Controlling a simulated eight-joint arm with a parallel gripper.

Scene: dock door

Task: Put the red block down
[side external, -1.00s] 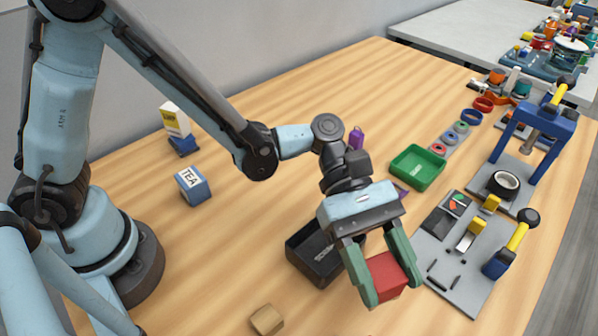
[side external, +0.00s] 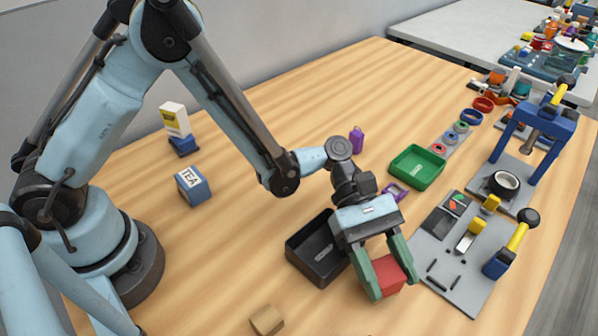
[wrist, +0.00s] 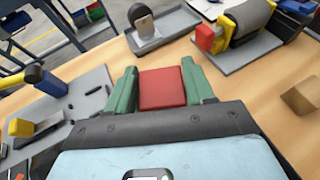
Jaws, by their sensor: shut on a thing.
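The red block (side external: 389,274) is held between the green fingers of my gripper (side external: 387,281) in the side view. In the wrist view the red block (wrist: 162,88) sits between both green fingertips of my gripper (wrist: 163,90). My gripper is shut on it and points down near the front of the wooden table (side external: 330,90). Whether the block touches the table cannot be told.
A black tray (side external: 305,262) stands just left of my gripper. A grey fixture plate (side external: 455,275) with a yellow-handled lever lies close on the right. A green tray (side external: 417,178) is behind. A wooden block (side external: 267,320) lies at the front left.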

